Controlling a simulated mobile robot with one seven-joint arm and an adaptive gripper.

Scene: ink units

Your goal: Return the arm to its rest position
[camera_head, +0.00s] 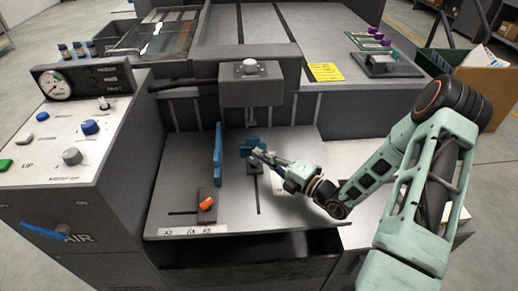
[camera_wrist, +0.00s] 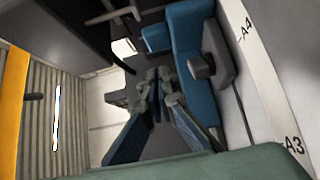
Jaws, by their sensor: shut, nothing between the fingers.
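My arm (camera_head: 390,165) reaches in from the right in the head view. My gripper (camera_head: 258,153) is over the grey machine bed, just in front of a small blue block (camera_head: 250,145) on a dark mount. In the wrist view my gripper's fingers (camera_wrist: 155,85) are shut with nothing between them. A blue piece with a grey knob (camera_wrist: 200,65) is close beside them; I cannot tell whether they touch.
A tall blue plate (camera_head: 218,155) stands left of my gripper. An orange-tipped clamp (camera_head: 206,204) is at the front left of the bed. A grey press head (camera_head: 250,85) overhangs behind my gripper. The control panel (camera_head: 75,140) is at left. The bed's right side is clear.

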